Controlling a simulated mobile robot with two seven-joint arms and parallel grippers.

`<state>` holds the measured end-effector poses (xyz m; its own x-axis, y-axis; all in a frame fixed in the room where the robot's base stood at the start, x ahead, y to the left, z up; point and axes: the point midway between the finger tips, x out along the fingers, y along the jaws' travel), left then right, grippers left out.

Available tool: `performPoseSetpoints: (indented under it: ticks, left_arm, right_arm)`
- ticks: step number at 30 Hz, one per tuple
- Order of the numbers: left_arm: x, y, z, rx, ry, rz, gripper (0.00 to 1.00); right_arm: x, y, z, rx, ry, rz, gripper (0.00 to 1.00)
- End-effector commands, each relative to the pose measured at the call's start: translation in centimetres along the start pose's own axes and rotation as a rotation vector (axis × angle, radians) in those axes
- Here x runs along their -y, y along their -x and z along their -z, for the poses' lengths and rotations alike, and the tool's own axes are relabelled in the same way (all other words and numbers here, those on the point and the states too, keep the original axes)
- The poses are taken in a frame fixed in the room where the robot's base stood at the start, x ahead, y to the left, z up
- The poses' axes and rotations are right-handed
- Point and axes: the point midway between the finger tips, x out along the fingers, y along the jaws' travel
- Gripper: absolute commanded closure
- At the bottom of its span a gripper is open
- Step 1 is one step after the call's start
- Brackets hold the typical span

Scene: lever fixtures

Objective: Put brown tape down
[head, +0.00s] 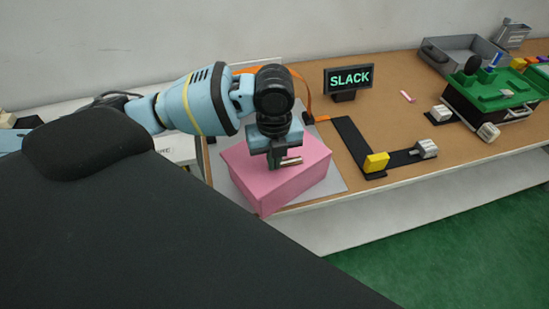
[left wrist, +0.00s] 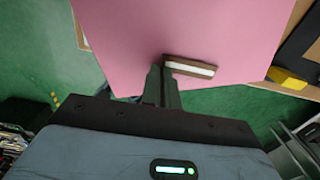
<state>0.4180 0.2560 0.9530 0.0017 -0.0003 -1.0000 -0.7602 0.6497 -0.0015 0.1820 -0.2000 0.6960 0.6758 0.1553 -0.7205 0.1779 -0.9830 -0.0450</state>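My left gripper (head: 277,162) points down over the top of a pink box (head: 240,170). Its fingers (left wrist: 161,86) are nearly together and appear shut on one end of the brown tape. The brown tape (left wrist: 190,67) is a narrow brown piece with a pale strip, sticking out to the right of the fingertips. It also shows in the head view (head: 291,161), small, beside the fingers. The box's pink top (left wrist: 190,30) is just below it. I cannot tell whether the tape touches the box. My right gripper is in neither view.
The box stands at the left end of a brown table (head: 385,80). A SLACK sign (head: 349,79) is behind it. To the right are a black L-shaped fixture (head: 352,145) with a yellow block (head: 376,163), a green-topped unit (head: 500,90) and a grey tray (head: 462,50).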

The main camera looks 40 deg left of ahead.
Motion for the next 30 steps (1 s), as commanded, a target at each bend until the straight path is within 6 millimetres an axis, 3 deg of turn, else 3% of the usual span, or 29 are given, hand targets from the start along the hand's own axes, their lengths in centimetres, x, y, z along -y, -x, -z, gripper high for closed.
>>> performPoseSetpoints:
  ticks: [7,13,23,30]
  left_arm:
    - [0.0,-0.2,0.0,0.000,0.001,0.000,1.00]
    - [0.0,-0.2,0.0,0.001,0.001,0.001,0.76]
    - [0.0,0.1,0.0,0.001,0.000,0.001,0.76]
    - [0.1,3.5,-0.1,0.004,0.001,0.007,0.76]
  right_arm:
    - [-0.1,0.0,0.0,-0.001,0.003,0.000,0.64]
    - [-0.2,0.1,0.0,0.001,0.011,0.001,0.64]
    - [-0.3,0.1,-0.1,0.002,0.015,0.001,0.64]
    - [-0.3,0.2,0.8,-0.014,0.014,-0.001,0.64]
